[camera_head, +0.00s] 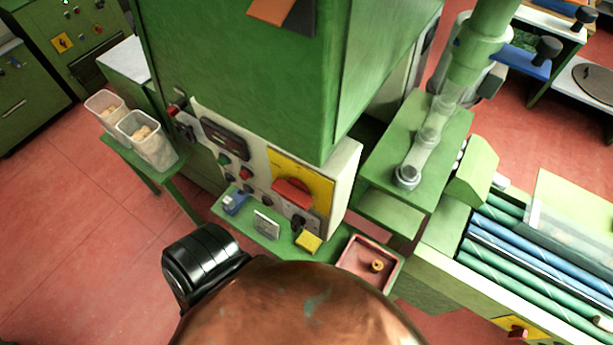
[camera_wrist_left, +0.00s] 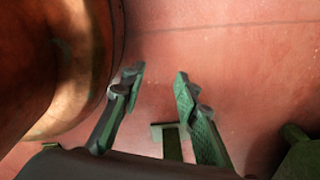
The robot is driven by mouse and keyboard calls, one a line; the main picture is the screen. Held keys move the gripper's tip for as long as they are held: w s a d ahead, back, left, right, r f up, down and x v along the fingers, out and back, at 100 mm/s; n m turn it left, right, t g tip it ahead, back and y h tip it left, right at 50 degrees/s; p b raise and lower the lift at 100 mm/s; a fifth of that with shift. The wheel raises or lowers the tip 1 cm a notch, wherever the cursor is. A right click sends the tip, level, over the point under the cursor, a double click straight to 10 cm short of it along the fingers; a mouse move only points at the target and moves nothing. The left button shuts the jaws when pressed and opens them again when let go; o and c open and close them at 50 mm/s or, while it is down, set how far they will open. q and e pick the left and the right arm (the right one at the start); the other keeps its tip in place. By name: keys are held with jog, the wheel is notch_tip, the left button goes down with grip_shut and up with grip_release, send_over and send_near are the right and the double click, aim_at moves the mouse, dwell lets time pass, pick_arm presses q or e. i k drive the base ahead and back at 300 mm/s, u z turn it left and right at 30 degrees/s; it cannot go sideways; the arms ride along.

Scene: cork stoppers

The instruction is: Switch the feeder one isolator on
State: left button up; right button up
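A red handle (camera_head: 293,192) on a yellow plate (camera_head: 312,178) is on the front control panel of the green machine (camera_head: 250,80). It lies roughly crosswise, tilted down to the right; I cannot read any label or its on/off position. A second, smaller red handle (camera_head: 518,333) on a yellow plate is on the bench front at lower right. I cannot tell which one is feeder one. My left gripper (camera_wrist_left: 158,80) is open and empty above the red floor in the left wrist view. In the head view its fingers are hidden. My right gripper is not in view.
Below the panel, a green shelf (camera_head: 265,241) holds small items, including a yellow block (camera_head: 307,241). A pink tray (camera_head: 350,262) is to the right. Two clear bins (camera_head: 150,153) stand on a stand at left. A green cabinet (camera_head: 35,95) is farther left. Floor (camera_head: 80,235) at left is clear.

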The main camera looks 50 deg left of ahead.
aim_at(294, 190)
jog(key=z, duration=0.25)
jog(key=k, duration=1.6)
jog(key=u, duration=0.7)
jog(key=i, duration=1)
jog(key=z, duration=1.5)
jog(key=k, duration=0.9)
jog(key=u, duration=0.9)
